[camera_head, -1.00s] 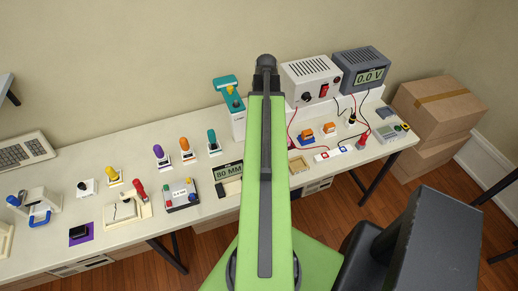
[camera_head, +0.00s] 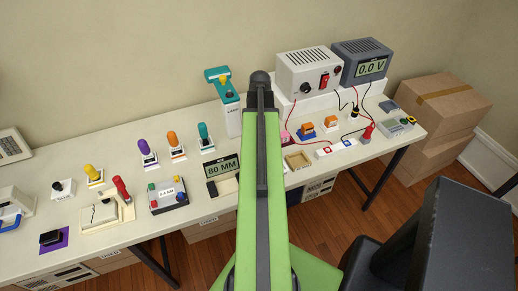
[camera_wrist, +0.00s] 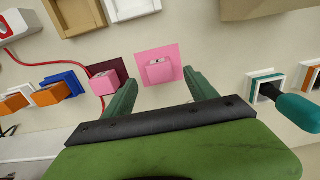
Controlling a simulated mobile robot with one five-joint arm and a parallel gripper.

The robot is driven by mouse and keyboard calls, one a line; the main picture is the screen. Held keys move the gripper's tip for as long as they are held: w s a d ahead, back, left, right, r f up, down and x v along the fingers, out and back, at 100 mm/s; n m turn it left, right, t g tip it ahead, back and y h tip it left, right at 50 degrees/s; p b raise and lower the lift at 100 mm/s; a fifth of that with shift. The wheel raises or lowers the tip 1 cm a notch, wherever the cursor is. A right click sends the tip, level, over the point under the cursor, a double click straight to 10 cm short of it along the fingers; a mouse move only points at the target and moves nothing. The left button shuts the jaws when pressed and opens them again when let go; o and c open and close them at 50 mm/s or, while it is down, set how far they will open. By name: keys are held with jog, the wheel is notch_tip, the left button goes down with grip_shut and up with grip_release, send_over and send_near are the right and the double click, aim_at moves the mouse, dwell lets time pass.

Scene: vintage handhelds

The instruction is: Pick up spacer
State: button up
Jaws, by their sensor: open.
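No label marks the spacer, so I cannot tell for sure which block it is. In the wrist view, a small pink block (camera_wrist: 160,71) sits on a pink square (camera_wrist: 150,52), ahead of and between my fingertips. A second pink block (camera_wrist: 105,83) sits on a dark red square (camera_wrist: 123,67), close by my left finger. My gripper (camera_wrist: 160,80) is open and empty, with green fingers apart. In the head view my arm hides most of this spot; one pink bit (camera_head: 284,138) shows beside it.
A red cable (camera_wrist: 50,63) runs to the left of the blocks. A wooden tray (camera_head: 298,160) stands near the table's front edge. Power supplies (camera_head: 308,72) stand behind.

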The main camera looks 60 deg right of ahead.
notch_tip(320, 180, down, 4)
jog(key=b, duration=0.2)
jog(key=shift+b, duration=0.4)
jog(key=shift+r, duration=0.15)
jog(key=shift+w, duration=0.1)
grip_shut()
jog(key=shift+r+p, duration=0.6)
jog(key=shift+p, duration=0.15)
notch_tip(320, 180, up, 4)
jog(key=p, duration=0.4)
jog(key=s+r+p, duration=0.5)
jog(key=s, duration=0.6)
jog(key=shift+s+a+r+p, duration=0.35)
jog(key=shift+a+r+p, duration=0.05)
